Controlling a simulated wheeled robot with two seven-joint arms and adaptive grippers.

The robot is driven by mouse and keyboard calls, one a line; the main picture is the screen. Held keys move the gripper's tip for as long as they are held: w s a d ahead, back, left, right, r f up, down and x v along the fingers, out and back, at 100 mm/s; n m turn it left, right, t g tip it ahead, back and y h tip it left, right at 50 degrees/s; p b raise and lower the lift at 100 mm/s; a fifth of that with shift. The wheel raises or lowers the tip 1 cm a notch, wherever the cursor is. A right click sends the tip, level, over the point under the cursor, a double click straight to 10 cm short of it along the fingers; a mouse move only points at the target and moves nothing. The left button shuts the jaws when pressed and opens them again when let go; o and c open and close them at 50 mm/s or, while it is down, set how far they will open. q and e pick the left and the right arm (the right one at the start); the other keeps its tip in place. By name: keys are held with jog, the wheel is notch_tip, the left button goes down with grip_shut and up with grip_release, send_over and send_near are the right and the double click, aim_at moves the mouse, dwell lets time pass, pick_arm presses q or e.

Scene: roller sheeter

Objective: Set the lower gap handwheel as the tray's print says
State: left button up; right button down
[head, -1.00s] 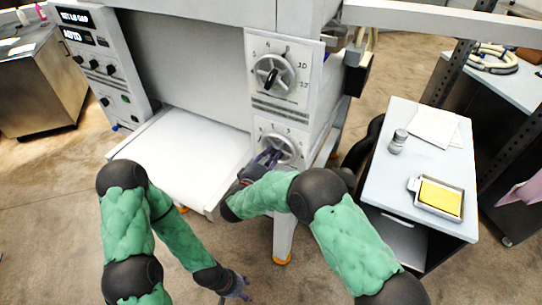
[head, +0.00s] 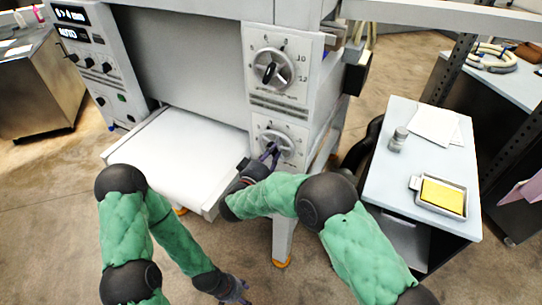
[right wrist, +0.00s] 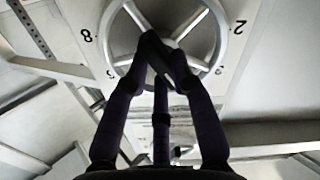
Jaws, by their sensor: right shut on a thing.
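The lower gap handwheel (head: 287,142) is a light, spoked wheel on the machine's front dial plate, with numbers around it. It also shows in the right wrist view (right wrist: 207,33), between an 8 at left and a 2 at right. My right gripper (head: 271,151) is shut on the handwheel near its middle; its dark fingers (right wrist: 160,58) hide part of the hub and spokes. My left gripper (head: 240,292) hangs low in front, away from the machine; its finger opening is unclear. A small metal tray (head: 463,211) with a yellow filling sits on the side cart; I can read no print on it.
An upper handwheel (head: 284,68) with a black handle sits above. The control panel's display (head: 70,15) seems to read "6 > 4 mm". A white outfeed table (head: 180,155) juts out at left. The cart (head: 405,190) at right bears a shaker (head: 398,139) and papers (head: 432,127).

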jog(key=shift+f+m, duration=0.15)
jog(key=shift+m, duration=0.55)
jog(key=shift+b, duration=0.35)
jog(key=c, duration=1)
grip_release()
jog(key=shift+c, duration=0.2)
jog(key=shift+s, duration=0.1)
jog(key=v, duration=0.7)
jog(key=shift+s+a, duration=0.1)
jog(key=shift+s, duration=0.05)
